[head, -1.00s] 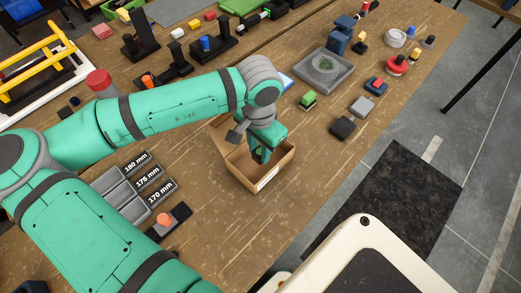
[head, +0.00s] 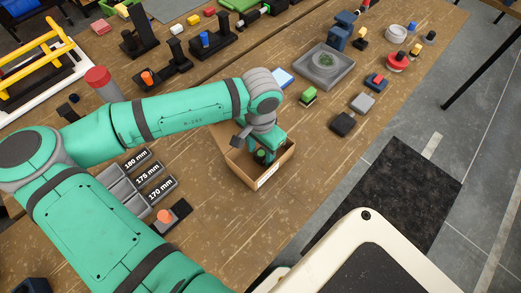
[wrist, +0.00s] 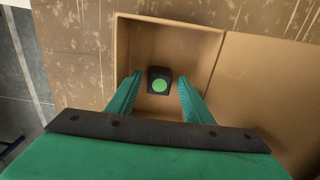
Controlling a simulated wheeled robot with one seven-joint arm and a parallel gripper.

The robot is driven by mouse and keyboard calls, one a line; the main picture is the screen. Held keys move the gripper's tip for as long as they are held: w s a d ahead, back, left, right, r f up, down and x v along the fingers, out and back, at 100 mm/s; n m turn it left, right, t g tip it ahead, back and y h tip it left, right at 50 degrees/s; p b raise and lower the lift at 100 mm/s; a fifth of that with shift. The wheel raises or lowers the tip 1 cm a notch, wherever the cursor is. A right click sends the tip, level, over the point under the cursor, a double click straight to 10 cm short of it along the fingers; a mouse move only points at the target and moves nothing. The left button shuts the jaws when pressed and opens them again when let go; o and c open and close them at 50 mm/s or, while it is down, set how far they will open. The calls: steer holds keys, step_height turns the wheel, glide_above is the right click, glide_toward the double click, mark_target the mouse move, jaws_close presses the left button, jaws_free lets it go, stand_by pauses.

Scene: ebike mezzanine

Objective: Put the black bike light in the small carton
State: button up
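The small carton (head: 283,172) stands open on the wooden table, its flap folded out; it fills much of the wrist view (wrist: 208,50). A small black block with a round green face, which looks like the black bike light (wrist: 153,74), lies inside on the carton floor. It also shows in the head view (head: 262,157). My gripper (wrist: 160,80) points down into the carton with its fingers spread, one on each side of the light. A gap shows between each finger and the light.
A black block (head: 342,124), a grey block (head: 362,104) and a green-topped block (head: 308,97) lie beyond the carton. A grey tray (head: 343,72) stands farther back. Labelled grey bins (head: 140,180) are to the left. The table between carton and front edge is clear.

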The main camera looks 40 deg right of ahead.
mark_target(260, 154)
step_height(260, 154, up, 12)
steer(key=shift+r, duration=0.2)
stand_by(0.6)
stand_by(0.5)
